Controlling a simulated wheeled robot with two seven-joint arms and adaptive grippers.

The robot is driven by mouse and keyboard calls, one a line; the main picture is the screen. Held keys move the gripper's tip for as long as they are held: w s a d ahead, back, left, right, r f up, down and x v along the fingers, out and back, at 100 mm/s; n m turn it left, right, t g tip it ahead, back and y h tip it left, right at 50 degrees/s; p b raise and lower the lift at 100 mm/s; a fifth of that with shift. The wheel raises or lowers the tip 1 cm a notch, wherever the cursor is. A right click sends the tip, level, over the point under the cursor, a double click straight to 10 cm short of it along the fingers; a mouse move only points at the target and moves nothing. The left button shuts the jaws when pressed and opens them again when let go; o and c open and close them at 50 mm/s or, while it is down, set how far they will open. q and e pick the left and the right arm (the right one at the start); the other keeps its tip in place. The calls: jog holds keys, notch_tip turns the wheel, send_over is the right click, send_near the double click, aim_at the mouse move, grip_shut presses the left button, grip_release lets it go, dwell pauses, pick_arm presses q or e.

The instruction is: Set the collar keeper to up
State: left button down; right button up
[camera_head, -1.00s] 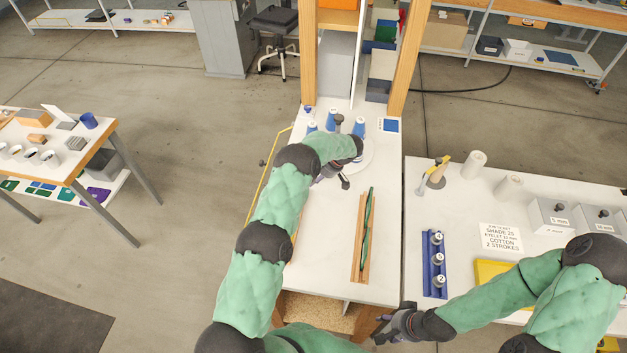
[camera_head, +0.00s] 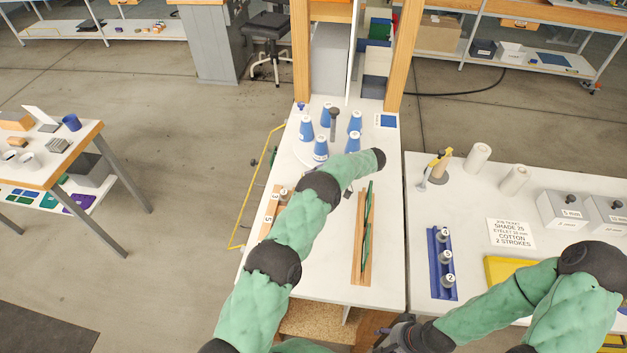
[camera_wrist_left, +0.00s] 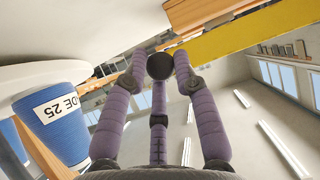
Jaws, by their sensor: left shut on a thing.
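My left arm reaches over the central white table in the head view. Its gripper is mostly hidden there behind the forearm; only a small dark part (camera_head: 347,190) shows. In the left wrist view, the purple fingers of my left gripper (camera_wrist_left: 160,68) are shut on a round black knob (camera_wrist_left: 159,66). I cannot tell from the frames whether this knob belongs to the collar keeper. A blue cone labelled SHADE 25 (camera_wrist_left: 62,125) stands close to the left of the fingers. My right gripper (camera_head: 388,338) is at the bottom edge of the head view, partly cut off.
Several blue cones (camera_head: 320,148) stand around a grey post (camera_head: 334,118) at the table's back. A wooden holder (camera_head: 358,262) with green strips lies near the middle. A blue rack (camera_head: 434,275) of numbered pieces stands on the right table. A yellow bar (camera_wrist_left: 240,32) crosses above the fingers.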

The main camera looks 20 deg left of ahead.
pick_arm(q)
jog(key=shift+s+f, duration=0.1)
dwell(0.3)
jog(key=c, duration=1)
grip_release()
notch_tip(320, 180, up, 10)
